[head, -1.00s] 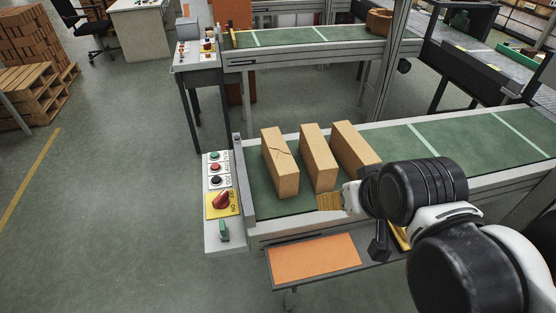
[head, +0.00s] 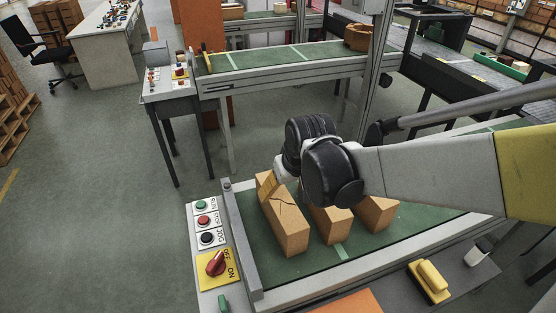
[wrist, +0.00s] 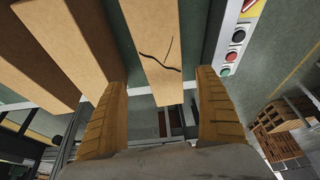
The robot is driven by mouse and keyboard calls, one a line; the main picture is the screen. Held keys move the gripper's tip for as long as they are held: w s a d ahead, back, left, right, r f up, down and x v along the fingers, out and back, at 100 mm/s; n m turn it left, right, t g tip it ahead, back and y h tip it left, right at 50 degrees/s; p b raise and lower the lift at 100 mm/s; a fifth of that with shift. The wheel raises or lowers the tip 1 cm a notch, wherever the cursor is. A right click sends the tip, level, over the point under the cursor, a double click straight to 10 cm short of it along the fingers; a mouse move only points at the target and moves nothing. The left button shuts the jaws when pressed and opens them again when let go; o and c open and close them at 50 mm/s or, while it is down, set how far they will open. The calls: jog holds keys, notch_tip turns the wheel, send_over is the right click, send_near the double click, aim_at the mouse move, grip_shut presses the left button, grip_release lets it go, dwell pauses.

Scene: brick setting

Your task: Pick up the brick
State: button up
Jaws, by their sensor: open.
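Three tan bricks lie side by side on the green conveyor belt. The leftmost brick (head: 287,228) has a dark crack on top. The middle brick (head: 333,224) and the right brick (head: 376,212) are partly hidden by my arm. My gripper (head: 268,184) is at the far end of the cracked brick. In the wrist view my gripper (wrist: 161,80) is open, with one ribbed yellow finger on each side of the cracked brick (wrist: 155,40). The other bricks lie left of the fingers there. I cannot tell whether either finger touches the brick.
The belt (head: 254,243) has a raised metal end rail and a control panel (head: 209,238) with buttons and a red switch at left. A yellow-handled item (head: 430,280) lies at the front right. A second conveyor (head: 265,57) stands behind.

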aim_at(282, 197)
jog(key=b+x, duration=0.2)
jog(key=x, duration=0.3)
jog(key=shift+s, duration=0.15)
jog(key=b+x, duration=0.2)
jog(key=x, duration=0.1)
jog(key=b+x, duration=0.1)
jog(key=x, duration=0.1)
jog(key=shift+s+a+f, duration=0.15)
jog(key=shift+s+f, duration=0.05)
jog(key=shift+f, duration=0.15)
jog(key=shift+r, duration=0.15)
jog(key=c, duration=1.5)
